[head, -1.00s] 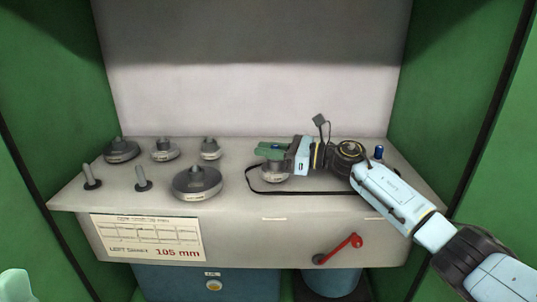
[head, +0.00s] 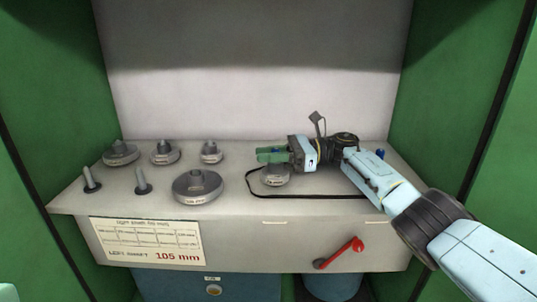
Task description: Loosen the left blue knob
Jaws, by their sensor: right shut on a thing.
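My right gripper (head: 272,155) reaches in from the right over the grey bench top, with its green fingers pointing left. It is shut just above a grey round disc (head: 276,181). The left blue knob is hidden at the fingers, where a bit of blue showed before; the fingers appear closed around it. A second blue knob (head: 380,153) stands at the right, behind my right arm and partly covered by it. My left gripper is not in view.
Several grey round weights with posts stand on the left of the bench, the largest (head: 197,186) near the middle. Two upright pegs (head: 142,182) stand at the front left. A black cord (head: 300,196) loops around the disc. A red crank handle (head: 345,249) sticks out in front.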

